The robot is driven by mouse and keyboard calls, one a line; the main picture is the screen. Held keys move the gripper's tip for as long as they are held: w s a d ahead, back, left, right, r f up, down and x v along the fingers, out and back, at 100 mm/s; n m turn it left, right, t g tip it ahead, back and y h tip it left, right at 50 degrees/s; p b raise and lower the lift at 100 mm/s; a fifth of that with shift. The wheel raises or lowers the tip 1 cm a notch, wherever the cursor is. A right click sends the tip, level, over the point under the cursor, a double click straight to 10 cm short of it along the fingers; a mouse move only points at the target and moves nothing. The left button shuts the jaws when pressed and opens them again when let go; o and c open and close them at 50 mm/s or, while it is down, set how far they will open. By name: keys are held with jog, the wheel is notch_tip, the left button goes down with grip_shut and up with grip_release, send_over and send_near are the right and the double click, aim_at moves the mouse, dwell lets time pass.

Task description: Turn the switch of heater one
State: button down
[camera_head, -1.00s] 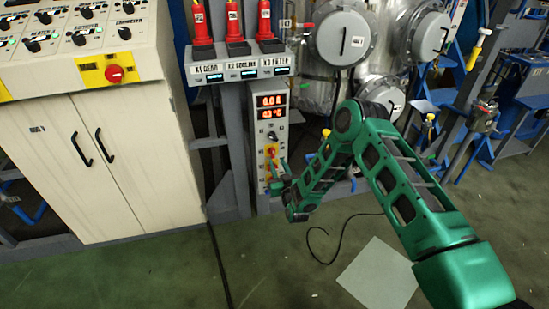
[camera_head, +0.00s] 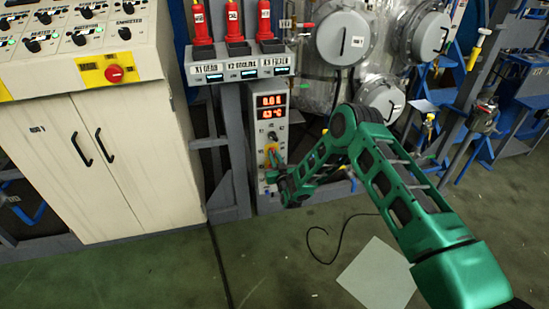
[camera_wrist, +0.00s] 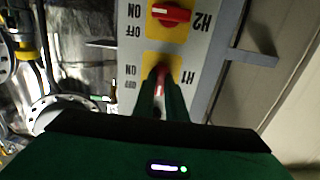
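The heater one switch, marked H1, is a red knob (camera_wrist: 160,82) on a yellow plate, with ON and OFF printed beside it in the wrist view. My gripper (camera_wrist: 161,96) has its two dark green fingers on either side of this knob, with a narrow gap between them. I cannot tell whether they press on it. The fingers hide much of the knob. In the head view my gripper (camera_head: 275,166) is at the lower front of the heater box (camera_head: 266,98), by the yellow and red switches.
A second red knob (camera_wrist: 171,14), marked H2, sits just above H1 in the wrist view. Red displays (camera_head: 271,106) top the box. A white cabinet (camera_head: 105,165) stands left, and metal vessels (camera_head: 343,40) stand behind the arm. The floor in front is mostly clear.

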dwell(0.3)
jog(key=m, duration=0.4)
jog(key=shift+d+f+m, duration=0.1)
jog(key=shift+d+m, duration=0.1)
jog(key=shift+m, duration=0.2)
jog(key=shift+w+d+f+m, duration=0.1)
jog(key=shift+m, duration=2.05)
jog(key=shift+s+d+f+m, duration=0.1)
jog(key=shift+m, duration=2.1)
jog(key=shift+w+d+f+m, duration=0.1)
jog(key=shift+m, duration=2.05)
jog(key=c, duration=1.9)
grip_release()
jog(key=shift+o, duration=0.5)
jog(key=shift+a, duration=0.1)
